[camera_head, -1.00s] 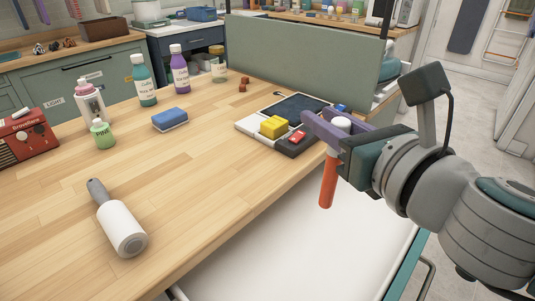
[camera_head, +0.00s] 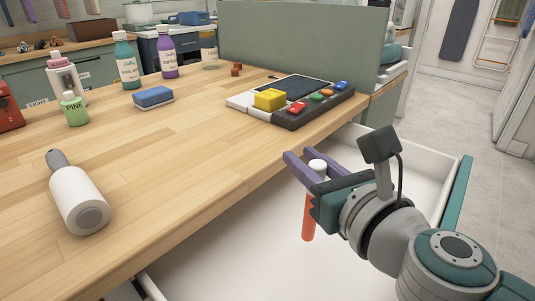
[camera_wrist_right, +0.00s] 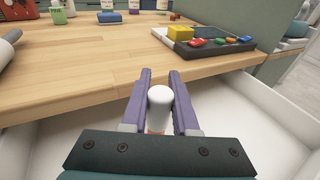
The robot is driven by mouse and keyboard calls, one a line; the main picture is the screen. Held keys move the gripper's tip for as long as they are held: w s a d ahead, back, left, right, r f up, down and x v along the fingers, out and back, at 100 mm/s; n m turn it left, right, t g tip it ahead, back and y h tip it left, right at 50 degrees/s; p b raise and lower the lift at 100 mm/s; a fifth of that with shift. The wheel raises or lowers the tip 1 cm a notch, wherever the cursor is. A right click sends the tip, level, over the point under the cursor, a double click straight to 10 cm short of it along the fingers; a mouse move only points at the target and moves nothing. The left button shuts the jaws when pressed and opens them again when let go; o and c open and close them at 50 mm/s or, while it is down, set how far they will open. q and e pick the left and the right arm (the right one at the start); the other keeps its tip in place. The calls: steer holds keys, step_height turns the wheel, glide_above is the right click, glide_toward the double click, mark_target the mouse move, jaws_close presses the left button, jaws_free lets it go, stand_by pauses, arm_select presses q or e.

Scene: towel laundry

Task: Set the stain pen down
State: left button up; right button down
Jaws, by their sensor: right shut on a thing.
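The stain pen (camera_head: 309,215) has an orange-red body and a white cap. My right gripper (camera_head: 304,162) is shut on it near the cap, and the pen hangs upright with its body pointing down. In the head view it is over the open white drawer (camera_head: 235,245) in front of the table. In the right wrist view the white cap (camera_wrist_right: 160,97) sits between the two purple fingers, and most of the body is hidden below. I cannot tell how far the pen's lower end is from the drawer floor. My left gripper is not in view.
The wooden table (camera_head: 180,175) holds a lint roller (camera_head: 77,200), a blue sponge (camera_head: 153,97), several bottles, and a scale-like device (camera_head: 290,98) with a yellow block (camera_head: 270,99) and coloured buttons. A green-grey panel (camera_head: 300,45) stands behind. The visible drawer floor is bare.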

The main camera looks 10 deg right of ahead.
step_height(320, 180, down, 4)
steer(key=b, duration=0.3)
steer(key=shift+f+b, duration=0.25)
steer(key=shift+b, duration=0.05)
steer(key=c, duration=0.7)
jaws_free()
steer(key=shift+r+p+v, duration=0.15)
steer(key=shift+p+v, duration=0.05)
steer(key=shift+v, duration=2.85)
steer(key=shift+r+p+v, duration=0.1)
steer(key=shift+p+v, duration=0.05)
steer(key=shift+v, duration=2.85)
